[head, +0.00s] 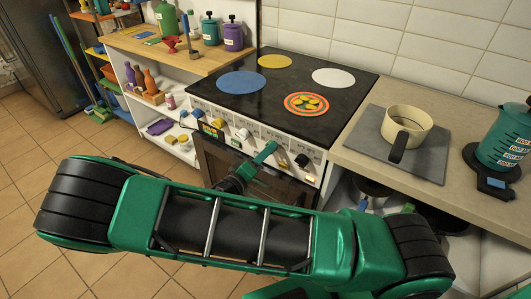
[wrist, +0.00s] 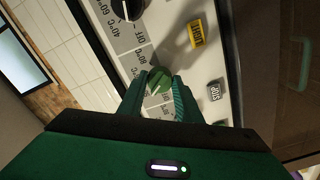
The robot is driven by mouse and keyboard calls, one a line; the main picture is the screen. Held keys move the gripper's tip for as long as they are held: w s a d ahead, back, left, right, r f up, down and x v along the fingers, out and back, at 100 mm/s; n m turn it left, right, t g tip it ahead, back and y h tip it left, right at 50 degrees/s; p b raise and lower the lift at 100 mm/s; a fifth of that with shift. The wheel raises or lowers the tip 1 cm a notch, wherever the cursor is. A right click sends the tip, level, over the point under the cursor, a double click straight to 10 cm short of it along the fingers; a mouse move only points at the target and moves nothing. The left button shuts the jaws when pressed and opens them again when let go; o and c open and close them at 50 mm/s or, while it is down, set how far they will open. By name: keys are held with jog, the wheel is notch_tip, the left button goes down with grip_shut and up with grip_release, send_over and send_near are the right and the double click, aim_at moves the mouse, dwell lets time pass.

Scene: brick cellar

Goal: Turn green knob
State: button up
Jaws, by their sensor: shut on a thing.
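The green knob (wrist: 159,79) is on the stove's pale front panel, beside printed grey temperature labels. My gripper (wrist: 156,90) has its two green fingers on either side of the knob and is shut on it. In the head view my gripper (head: 262,158) is at the front panel of the stove (head: 250,133), below the cooktop. I cannot clearly make out the green knob there, as my gripper covers that spot.
A black knob (wrist: 127,7), a yellow tag (wrist: 197,33) and a grey STOP button (wrist: 214,91) are near my fingers. A cream pot (head: 407,128) stands on the right counter. An orange ringed disc (head: 307,104) lies on the cooktop.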

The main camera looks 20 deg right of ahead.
jog(key=shift+w+a+n, duration=0.1)
jog(key=shift+a+n, duration=0.05)
jog(key=shift+n, duration=3.75)
jog(key=o, duration=1)
jog(key=shift+o, duration=0.2)
jog(key=v, duration=1)
jog(key=shift+s+a, duration=0.2)
jog(key=shift+a, duration=0.05)
